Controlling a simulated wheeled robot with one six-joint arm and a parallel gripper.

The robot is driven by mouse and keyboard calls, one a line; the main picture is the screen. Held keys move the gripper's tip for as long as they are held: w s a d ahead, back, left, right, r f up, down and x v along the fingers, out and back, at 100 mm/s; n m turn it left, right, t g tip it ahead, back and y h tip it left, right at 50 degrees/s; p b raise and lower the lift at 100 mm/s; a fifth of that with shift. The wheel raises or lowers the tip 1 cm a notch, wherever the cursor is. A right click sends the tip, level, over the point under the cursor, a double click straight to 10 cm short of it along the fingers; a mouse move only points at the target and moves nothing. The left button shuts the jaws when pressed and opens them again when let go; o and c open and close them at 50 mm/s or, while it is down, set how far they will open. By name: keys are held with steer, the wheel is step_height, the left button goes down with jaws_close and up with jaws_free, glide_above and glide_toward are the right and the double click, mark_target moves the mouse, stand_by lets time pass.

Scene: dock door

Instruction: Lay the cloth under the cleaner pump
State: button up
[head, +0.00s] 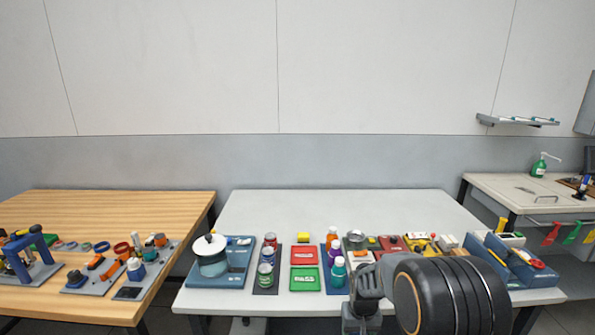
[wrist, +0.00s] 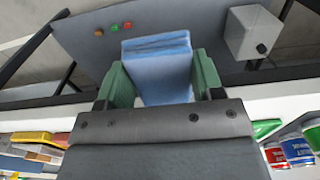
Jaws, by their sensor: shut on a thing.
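The cleaner pump (head: 539,166) is a green bottle with a pale pump head. It stands upright near the back of the right-hand bench (head: 482,186) in the head view. In the wrist view, my gripper (wrist: 160,72) has green fingers shut on the cloth (wrist: 157,68), a folded light-blue stack. The cloth is held clear of the bench tops, with a grey panel behind it. In the head view my dark arm fills the lower right, and the cloth and fingertips cannot be made out there.
The middle white table (head: 330,205) holds a pot, jars, red and green trays and bottles along its front; its back is clear. A wooden table (head: 110,208) with tools stands left. Coloured tags (head: 571,232) hang below the right bench. A small shelf (head: 517,121) is above.

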step_height(320, 180, down, 11)
steer(key=s, duration=0.2)
steer(key=shift+r+b, duration=0.15)
steer(key=shift+b, duration=0.3)
